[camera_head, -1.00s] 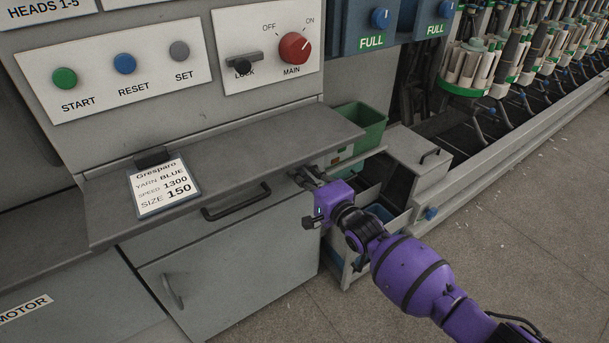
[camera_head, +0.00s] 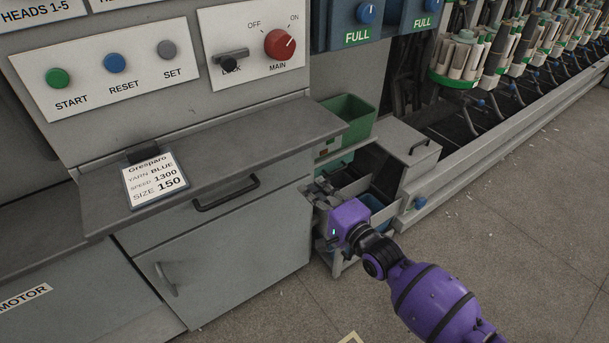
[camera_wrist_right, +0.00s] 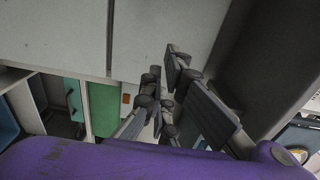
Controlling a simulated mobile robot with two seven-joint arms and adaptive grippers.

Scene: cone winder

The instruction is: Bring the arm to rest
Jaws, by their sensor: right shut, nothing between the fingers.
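My right arm is purple and comes in from the lower right of the head view. Its gripper (camera_head: 318,188) is just off the right end of the grey cabinet, below the worktop corner and in front of the open bins. The fingers are shut and hold nothing. They also show in the right wrist view (camera_wrist_right: 168,105), in front of pale grey panels. I cannot tell the exact gap between the gripper and the cabinet. My left gripper is not in view.
The grey worktop (camera_head: 240,145) juts out above a drawer with a black handle (camera_head: 226,193). A green bin (camera_head: 347,118) and a grey lidded box (camera_head: 400,142) stand behind my gripper. The floor (camera_head: 530,230) at the right is clear.

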